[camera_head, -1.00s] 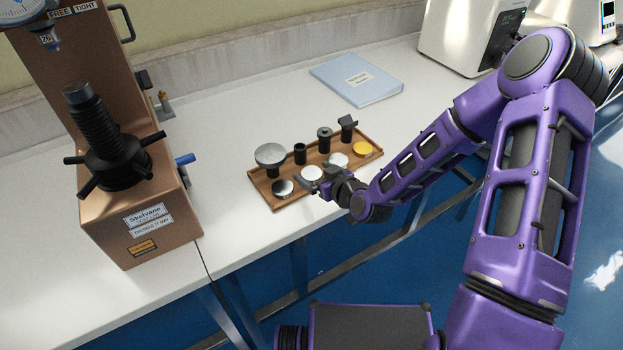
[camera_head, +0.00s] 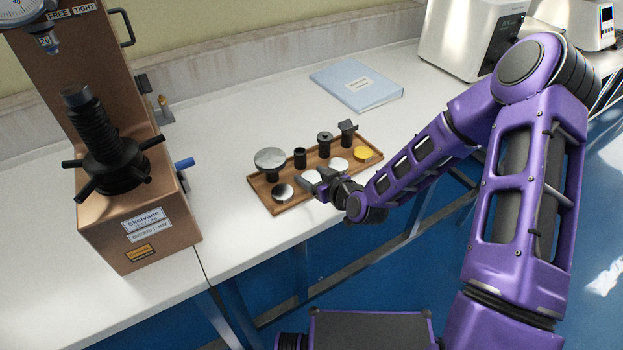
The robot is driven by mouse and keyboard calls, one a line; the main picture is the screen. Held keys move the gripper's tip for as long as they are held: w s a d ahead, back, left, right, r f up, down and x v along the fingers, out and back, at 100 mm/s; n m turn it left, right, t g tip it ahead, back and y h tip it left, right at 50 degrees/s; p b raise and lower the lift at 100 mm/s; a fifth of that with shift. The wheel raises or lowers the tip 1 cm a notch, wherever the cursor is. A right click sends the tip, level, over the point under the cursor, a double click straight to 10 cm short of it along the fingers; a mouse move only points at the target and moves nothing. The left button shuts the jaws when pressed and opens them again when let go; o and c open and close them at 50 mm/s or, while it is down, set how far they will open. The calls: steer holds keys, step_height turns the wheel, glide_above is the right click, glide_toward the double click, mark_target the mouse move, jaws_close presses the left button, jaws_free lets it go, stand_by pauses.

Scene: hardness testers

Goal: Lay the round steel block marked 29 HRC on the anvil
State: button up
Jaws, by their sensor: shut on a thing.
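Several round blocks lie along the front of a wooden tray (camera_head: 292,206). A shiny one (camera_head: 282,192) is at the left end, a pale one (camera_head: 312,176) is at my gripper, another pale one (camera_head: 337,164) is to its right, and a yellow one (camera_head: 363,153) is at the right end. My gripper (camera_head: 310,183) is shut on the pale round block beside the shiny one, low over the tray. Its fingers partly cover it. No 29 HRC mark is readable. The copper-coloured tester has a black spindle (camera_head: 96,135) with a dark top (camera_head: 76,95).
A wide flat-topped anvil piece (camera_head: 270,158) and several dark fittings (camera_head: 324,143) stand along the tray's back. A blue folder (camera_head: 357,85) lies behind. Bare white bench lies between tray and tester (camera_head: 145,230). A blue-tipped lever (camera_head: 185,163) sticks out from the tester's right side.

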steer(key=shift+r+p, duration=1.6)
steer(key=shift+r, duration=1)
steer(key=shift+d, duration=0.1)
